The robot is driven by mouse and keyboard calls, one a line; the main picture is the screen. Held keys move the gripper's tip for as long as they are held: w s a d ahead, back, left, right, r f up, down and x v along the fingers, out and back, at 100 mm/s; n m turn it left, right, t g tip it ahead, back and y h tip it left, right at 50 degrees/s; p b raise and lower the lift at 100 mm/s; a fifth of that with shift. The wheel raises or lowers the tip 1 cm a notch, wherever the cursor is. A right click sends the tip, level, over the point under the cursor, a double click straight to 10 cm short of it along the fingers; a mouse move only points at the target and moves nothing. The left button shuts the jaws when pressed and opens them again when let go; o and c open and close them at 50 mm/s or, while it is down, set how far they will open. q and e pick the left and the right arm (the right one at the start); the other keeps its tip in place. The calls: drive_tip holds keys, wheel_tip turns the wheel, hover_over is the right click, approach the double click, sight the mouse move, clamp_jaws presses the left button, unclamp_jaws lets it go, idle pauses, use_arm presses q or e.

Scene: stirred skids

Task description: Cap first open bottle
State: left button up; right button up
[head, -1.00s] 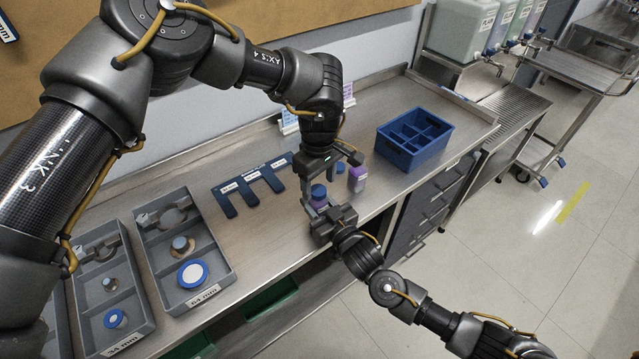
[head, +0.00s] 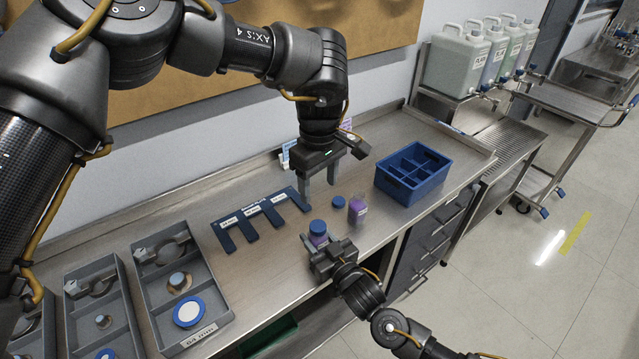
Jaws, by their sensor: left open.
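A small bottle with purple contents (head: 318,240) stands near the front edge of the bench with a blue cap (head: 318,227) on its top. My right gripper (head: 316,243) is at this bottle from the front, its fingers around the body and shut on it. A second purple bottle (head: 357,212) stands to the right, with no blue cap on it. A loose blue cap (head: 338,202) lies on the bench between and behind the two bottles. My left gripper (head: 319,186) is open and empty, pointing down behind the capped bottle, apart from it.
A blue divided crate (head: 407,190) stands at the right. A blue slotted gauge (head: 254,234) lies left of the bottles. Grey trays (head: 221,311) with rings and round parts fill the left. Small label stands are at the wall.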

drive_tip(key=o, duration=0.5)
drive_tip(key=shift+s+d+f, duration=0.1)
drive_tip(key=shift+s+d, duration=0.25)
drive_tip(key=shift+s, duration=0.1)
drive_tip(key=b+v, duration=0.2)
drive_tip(key=v, duration=0.7)
drive_tip(key=shift+s+d, duration=0.2)
drive_tip(key=shift+s, duration=0.1)
